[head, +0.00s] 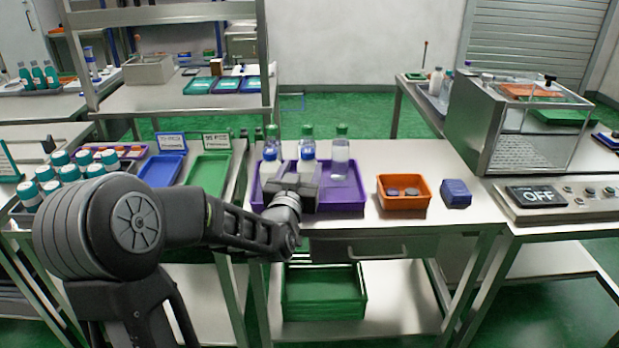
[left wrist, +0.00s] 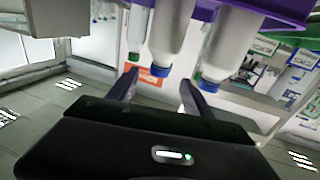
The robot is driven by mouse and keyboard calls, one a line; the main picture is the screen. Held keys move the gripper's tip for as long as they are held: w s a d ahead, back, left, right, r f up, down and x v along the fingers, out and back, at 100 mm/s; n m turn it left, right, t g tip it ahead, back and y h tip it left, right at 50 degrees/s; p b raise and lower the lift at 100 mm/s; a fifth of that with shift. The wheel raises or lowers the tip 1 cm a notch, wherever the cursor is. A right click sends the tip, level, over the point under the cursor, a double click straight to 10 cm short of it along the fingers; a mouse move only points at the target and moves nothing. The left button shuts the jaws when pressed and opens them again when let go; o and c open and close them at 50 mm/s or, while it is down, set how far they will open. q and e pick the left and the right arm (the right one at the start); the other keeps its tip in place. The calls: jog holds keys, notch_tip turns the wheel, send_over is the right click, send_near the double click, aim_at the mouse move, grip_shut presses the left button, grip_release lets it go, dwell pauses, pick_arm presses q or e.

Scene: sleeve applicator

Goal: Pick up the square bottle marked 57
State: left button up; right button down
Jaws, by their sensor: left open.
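The purple tray (head: 350,204) on the middle table holds several bottles. Two have white bodies and blue caps, one at the left (head: 269,170) and one at the centre (head: 307,166). Behind and to the right are clear bottles with green caps, one at the right (head: 340,163). No number 57 is readable. My left gripper (head: 295,185) is at the tray's front, open, with the blue-capped bottles just beyond it. The left wrist view is inverted: a white bottle (left wrist: 172,30) and another (left wrist: 228,45) show beyond the open fingers (left wrist: 158,78), with nothing gripped. My right gripper is out of view.
An orange bin (head: 404,203) with small discs and a blue box (head: 456,193) stand right of the tray. A green tray (head: 209,172) and a blue tray (head: 161,171) lie left. A glass-fronted machine (head: 535,135) stands far right. The table's right front is clear.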

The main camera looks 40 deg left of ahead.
aim_at(306, 158)
pick_arm(q)
jog(key=shift+x, duration=1.25)
jog(key=shift+w+a+p, duration=0.15)
jog(key=shift+w+p, duration=0.2)
jog(key=shift+p, duration=0.05)
jog(key=p+x, duration=0.1)
jog(key=x, duration=0.3)
jog(key=shift+w+a+f, duration=0.1)
jog(key=shift+w+f, duration=0.05)
jog(key=shift+w, duration=0.1)
jog(key=shift+c, duration=0.2)
grip_shut()
dwell(0.4)
